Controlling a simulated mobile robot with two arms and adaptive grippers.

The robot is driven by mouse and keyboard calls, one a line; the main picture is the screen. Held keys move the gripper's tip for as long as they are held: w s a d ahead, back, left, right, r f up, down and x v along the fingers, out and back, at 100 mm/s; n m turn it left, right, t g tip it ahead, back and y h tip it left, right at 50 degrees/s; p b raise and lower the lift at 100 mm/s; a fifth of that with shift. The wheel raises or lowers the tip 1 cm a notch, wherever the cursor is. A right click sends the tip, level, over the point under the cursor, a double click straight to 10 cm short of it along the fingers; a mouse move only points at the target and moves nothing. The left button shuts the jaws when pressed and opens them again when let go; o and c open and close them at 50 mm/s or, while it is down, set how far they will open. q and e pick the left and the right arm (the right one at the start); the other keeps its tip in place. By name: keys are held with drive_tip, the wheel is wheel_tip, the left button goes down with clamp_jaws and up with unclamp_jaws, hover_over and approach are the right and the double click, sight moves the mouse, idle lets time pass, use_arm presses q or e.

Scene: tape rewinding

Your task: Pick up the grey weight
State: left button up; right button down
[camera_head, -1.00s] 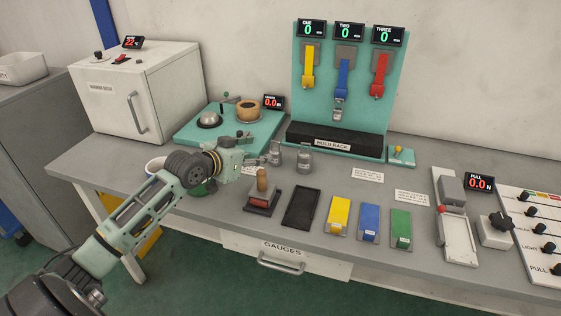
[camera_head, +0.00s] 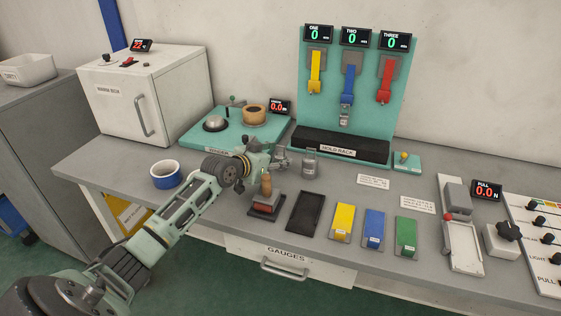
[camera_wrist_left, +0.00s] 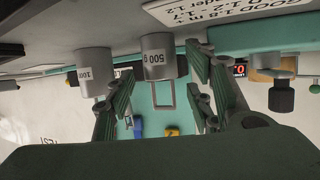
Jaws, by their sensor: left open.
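Two grey cylindrical weights stand close together on the bench. In the left wrist view, a weight labelled 500 g (camera_wrist_left: 160,62) shows between my fingers, with a wire handle. A second weight, its label starting with 100 (camera_wrist_left: 93,72), is partly covered by the left-hand finger. In the head view, one grey weight (camera_head: 309,162) stands just right of my left gripper (camera_head: 281,158); the other is mostly hidden by the fingers. My left gripper is open, with its fingers (camera_wrist_left: 158,95) apart. I cannot tell whether they touch the 500 g weight. My right gripper is not in view.
A red block with a wooden handle (camera_head: 265,200) stands close in front of the gripper. A teal hold rack (camera_head: 345,110) rises behind the weights. A black tray (camera_head: 304,214) and coloured plates lie to the right. A blue-white bowl (camera_head: 165,175) sits left.

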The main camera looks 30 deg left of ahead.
use_arm(q)
clamp_jaws()
idle(0.4)
drive_tip(key=shift+w+r, duration=0.1)
drive_tip(key=shift+r, duration=0.45)
wheel_tip(320, 180, up, 9)
drive_tip(key=shift+b, duration=0.35)
